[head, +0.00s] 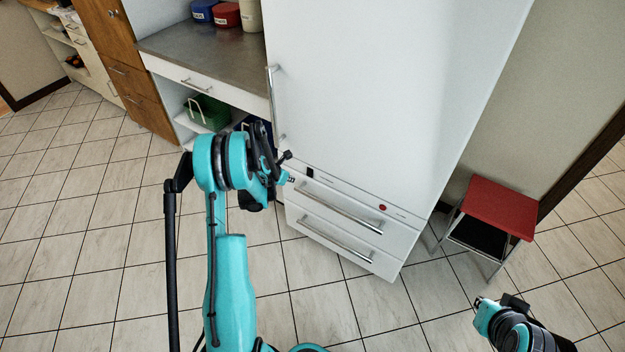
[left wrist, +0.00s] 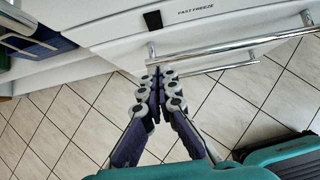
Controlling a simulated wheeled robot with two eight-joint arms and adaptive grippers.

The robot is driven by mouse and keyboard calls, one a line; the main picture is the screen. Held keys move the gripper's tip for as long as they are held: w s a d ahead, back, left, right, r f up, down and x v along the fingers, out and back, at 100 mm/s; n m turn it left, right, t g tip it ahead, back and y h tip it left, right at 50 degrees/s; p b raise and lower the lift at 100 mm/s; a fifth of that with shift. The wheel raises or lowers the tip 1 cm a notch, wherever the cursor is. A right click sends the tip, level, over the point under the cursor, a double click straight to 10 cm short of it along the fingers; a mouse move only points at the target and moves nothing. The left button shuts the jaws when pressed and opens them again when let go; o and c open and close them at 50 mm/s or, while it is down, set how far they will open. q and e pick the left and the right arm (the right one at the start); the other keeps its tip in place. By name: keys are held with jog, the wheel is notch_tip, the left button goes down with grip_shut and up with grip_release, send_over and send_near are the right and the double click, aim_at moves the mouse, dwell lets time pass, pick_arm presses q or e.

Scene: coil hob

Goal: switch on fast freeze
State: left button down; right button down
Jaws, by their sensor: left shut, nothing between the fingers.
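A white fridge (head: 370,90) has two drawers low on its front. A strip above the upper drawer carries a black rectangular switch (head: 310,174). In the left wrist view the black switch (left wrist: 153,20) sits just left of the printed words FAST FREEZE (left wrist: 196,12). My left gripper (head: 291,180) is shut and empty, in front of the strip's left end. In the left wrist view its fingertips (left wrist: 159,74) show below the switch, by the left end of a bar handle; contact cannot be told. My right gripper (head: 479,301) is at the lower right, away from the fridge, its fingers too small to read.
The upper drawer handle (head: 341,208) and lower drawer handle (head: 335,241) stick out. A red round mark (head: 383,207) is on the strip's right part. A red-topped stool (head: 500,205) stands right of the fridge, a counter (head: 190,50) left. Tiled floor in front is clear.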

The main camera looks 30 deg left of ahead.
aim_at(310, 172)
pick_arm(q)
jog(key=shift+f, duration=0.15)
jog(key=shift+w, duration=0.1)
jog(key=b+x, duration=0.1)
jog(key=x, duration=0.3)
jog(key=w+b+x, duration=0.1)
jog(key=b+x, duration=0.1)
jog(key=x, duration=0.2)
jog(key=r+b+x, duration=0.1)
jog(key=b+x, duration=0.1)
jog(key=x, duration=0.2)
jog(key=shift+w, duration=0.8)
